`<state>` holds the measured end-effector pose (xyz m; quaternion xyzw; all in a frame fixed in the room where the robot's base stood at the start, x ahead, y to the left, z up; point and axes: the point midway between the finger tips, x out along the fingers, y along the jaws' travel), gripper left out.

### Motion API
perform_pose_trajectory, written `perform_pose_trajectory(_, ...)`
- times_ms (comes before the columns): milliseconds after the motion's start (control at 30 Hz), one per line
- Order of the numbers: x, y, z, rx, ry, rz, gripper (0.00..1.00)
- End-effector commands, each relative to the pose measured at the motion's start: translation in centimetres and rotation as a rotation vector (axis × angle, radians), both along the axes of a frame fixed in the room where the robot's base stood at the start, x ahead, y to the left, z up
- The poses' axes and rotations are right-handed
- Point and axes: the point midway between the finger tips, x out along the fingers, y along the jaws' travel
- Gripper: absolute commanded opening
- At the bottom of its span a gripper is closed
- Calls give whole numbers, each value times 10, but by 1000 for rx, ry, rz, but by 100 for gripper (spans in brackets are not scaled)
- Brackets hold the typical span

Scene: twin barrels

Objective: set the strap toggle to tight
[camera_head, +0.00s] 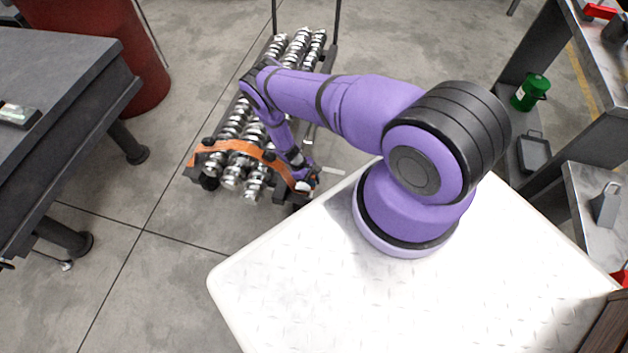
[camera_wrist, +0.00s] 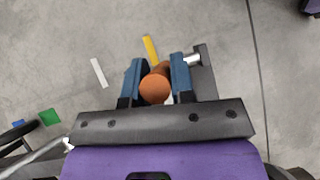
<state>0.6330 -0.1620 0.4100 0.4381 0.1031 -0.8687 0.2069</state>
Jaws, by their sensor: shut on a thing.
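An orange strap (camera_head: 236,146) runs across several metal camshafts (camera_head: 232,172) on a low dark cart. Its right end comes down at the cart's corner, where my gripper (camera_head: 302,176) is. In the wrist view my gripper (camera_wrist: 158,76) has its two blue fingers on either side of an orange-brown rounded piece (camera_wrist: 154,88), which looks like the strap toggle's handle. The fingers are shut on it. A grey bracket with a metal pin stands at the right finger. In the head view my arm and gripper hide most of the toggle, so its exact angle cannot be told.
A dark workbench (camera_head: 50,85) stands at the left, with a red barrel (camera_head: 120,50) behind it. Grey shelving with a green can (camera_head: 530,92) stands at the right. Open concrete floor lies between the bench and the cart.

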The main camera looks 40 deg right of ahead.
Motion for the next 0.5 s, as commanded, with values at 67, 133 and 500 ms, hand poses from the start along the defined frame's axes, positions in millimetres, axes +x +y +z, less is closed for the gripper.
perform_pose_trajectory(67, 1, 0, 0, -1, -2, 0, 0)
perform_pose_trajectory(133, 1, 0, 0, 0, -2, 0, 0)
perform_pose_trajectory(500, 1, 0, 0, 0, -3, 0, 48)
